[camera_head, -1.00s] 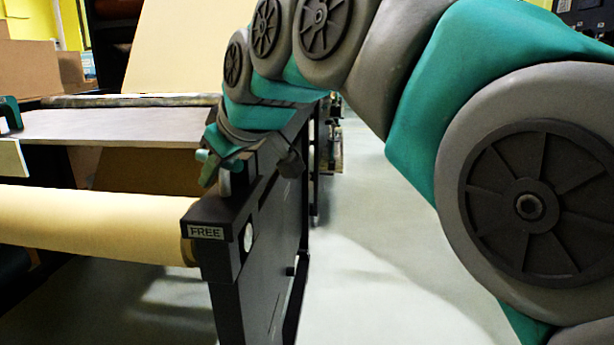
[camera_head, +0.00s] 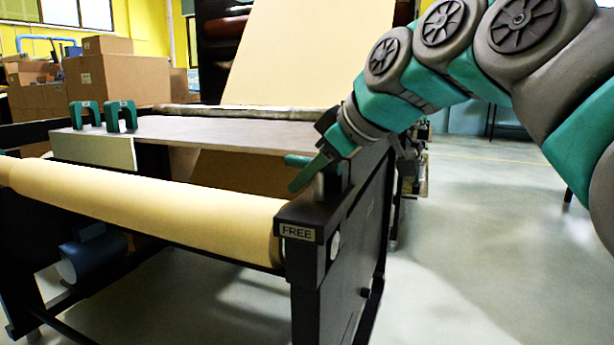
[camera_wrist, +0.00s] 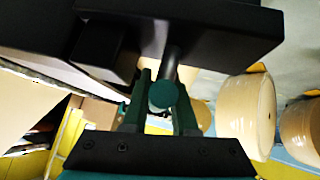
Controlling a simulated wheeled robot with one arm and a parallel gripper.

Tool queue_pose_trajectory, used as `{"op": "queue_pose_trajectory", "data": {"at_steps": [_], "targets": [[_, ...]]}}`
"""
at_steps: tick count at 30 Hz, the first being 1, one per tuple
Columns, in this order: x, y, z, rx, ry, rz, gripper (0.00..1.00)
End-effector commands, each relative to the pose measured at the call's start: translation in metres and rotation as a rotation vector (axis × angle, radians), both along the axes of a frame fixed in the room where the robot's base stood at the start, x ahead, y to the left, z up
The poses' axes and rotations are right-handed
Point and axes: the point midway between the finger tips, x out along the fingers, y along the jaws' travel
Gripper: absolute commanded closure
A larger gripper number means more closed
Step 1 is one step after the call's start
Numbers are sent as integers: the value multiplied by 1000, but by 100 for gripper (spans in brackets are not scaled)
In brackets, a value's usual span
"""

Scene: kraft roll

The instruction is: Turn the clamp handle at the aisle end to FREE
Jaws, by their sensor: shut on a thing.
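The clamp handle (camera_head: 299,160) is a green rounded grip on a metal shaft, above the black end bracket (camera_head: 306,215) of the roll stand at the aisle. A "FREE" label (camera_head: 297,232) is on the bracket's front face. My gripper (camera_head: 308,174) reaches down to the handle from the upper right. In the wrist view, my gripper's dark green fingers (camera_wrist: 163,84) stand on both sides of the handle's round green end (camera_wrist: 163,96), shut on it. The fingers partly hide the handle in the head view. The handle's exact angle to the label is hard to read.
The kraft roll (camera_head: 150,205) runs left from the bracket. A flat grey table (camera_head: 210,132) behind it bears two green clamps (camera_head: 120,114). Cardboard boxes (camera_head: 115,75) stand at the back left. The aisle floor (camera_head: 480,240) at right is clear.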

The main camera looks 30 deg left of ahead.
Motion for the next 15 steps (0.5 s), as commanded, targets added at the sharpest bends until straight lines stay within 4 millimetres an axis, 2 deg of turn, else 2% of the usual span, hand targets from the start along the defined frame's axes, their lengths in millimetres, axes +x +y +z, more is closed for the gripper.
{"op": "queue_pose_trajectory", "data": {"at_steps": [3,4,9,11,15], "targets": [[1,-1,0,-1,-1,-2,100],[1,-1,0,-1,-1,-2,73],[1,0,0,-1,-1,-2,53],[1,0,0,-1,-1,-2,47],[0,0,0,-1,-1,-1,46]]}}
